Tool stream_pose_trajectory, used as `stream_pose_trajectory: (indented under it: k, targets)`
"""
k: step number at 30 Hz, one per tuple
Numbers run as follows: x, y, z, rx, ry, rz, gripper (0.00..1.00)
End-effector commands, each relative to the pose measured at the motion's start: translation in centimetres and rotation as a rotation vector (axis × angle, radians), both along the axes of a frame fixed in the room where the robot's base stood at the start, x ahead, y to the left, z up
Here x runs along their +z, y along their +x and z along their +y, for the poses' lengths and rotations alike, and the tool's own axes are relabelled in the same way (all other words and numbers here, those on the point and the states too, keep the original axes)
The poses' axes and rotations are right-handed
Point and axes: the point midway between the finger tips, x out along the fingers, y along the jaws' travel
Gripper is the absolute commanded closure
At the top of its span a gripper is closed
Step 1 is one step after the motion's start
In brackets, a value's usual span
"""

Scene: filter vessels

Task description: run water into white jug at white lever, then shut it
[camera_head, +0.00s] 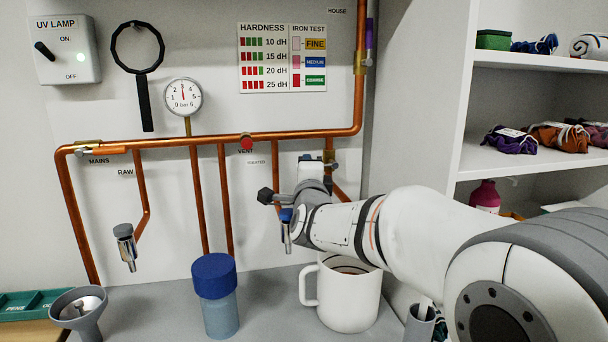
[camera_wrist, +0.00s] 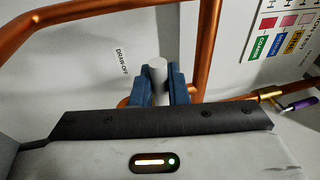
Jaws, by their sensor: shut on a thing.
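The white jug (camera_head: 350,300) stands upright on the grey counter in the head view, below my arm; its handle faces left. Something brownish shows inside its mouth, but I cannot tell whether it holds water. In the wrist view, the blue fingers of my gripper (camera_wrist: 158,92) are shut on a pale, round-ended white lever (camera_wrist: 157,68), beside a label reading DRAW OFF. In the head view, my arm hides the lever and most of the gripper. I cannot see a stream of water.
A blue-lidded vessel (camera_head: 217,295) stands left of the jug. A grey funnel (camera_head: 80,310) is at the lower left. Copper pipes (camera_head: 200,140) with a raw-water tap (camera_head: 126,245) run along the wall. White shelves (camera_head: 535,165) stand at the right.

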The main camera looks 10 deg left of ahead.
Motion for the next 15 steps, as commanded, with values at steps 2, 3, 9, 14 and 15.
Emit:
stream_pose_trajectory:
  k: [2, 3, 9, 14, 15]
  targets:
    - [0.07, 0.10, -0.12, -0.001, -0.008, -0.005, 1.00]
    - [0.10, 0.14, -0.23, -0.002, -0.009, -0.005, 1.00]
    - [0.22, 0.25, -0.54, -0.006, -0.009, -0.007, 1.00]
    - [0.24, 0.30, -0.70, -0.009, -0.008, -0.007, 0.81]
    - [0.23, 0.31, -0.74, -0.009, -0.008, -0.007, 0.78]
